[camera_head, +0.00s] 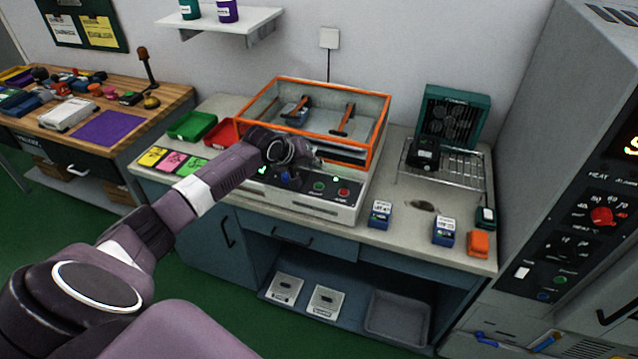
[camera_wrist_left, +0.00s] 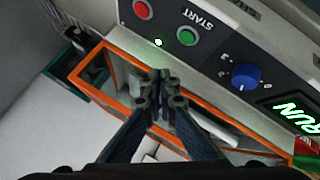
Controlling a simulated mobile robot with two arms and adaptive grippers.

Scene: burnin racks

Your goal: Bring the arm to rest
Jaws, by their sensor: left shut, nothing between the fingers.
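My left arm (camera_head: 225,172) reaches in from the left over the bench, purple with white bands. My left gripper (camera_head: 316,160) is in front of the orange-framed clear box (camera_head: 378,122), above its control panel (camera_head: 300,200). In the left wrist view the dark fingers of my left gripper (camera_wrist_left: 166,88) are shut and empty. Past them shows the control panel (camera_wrist_left: 208,22) with a green START button (camera_wrist_left: 187,37), a red button (camera_wrist_left: 143,9), a blue knob (camera_wrist_left: 246,76) and a lit RUN display (camera_wrist_left: 296,113). My right gripper is not in view.
A green bin (camera_head: 192,125), a red bin (camera_head: 222,134) and coloured cards (camera_head: 170,161) lie left of the box. A wire rack (camera_head: 462,172) with a fan unit (camera_head: 450,115) stands right. Small blue blocks (camera_head: 380,214) sit near the front edge. A tall oven (camera_head: 590,190) bounds the right.

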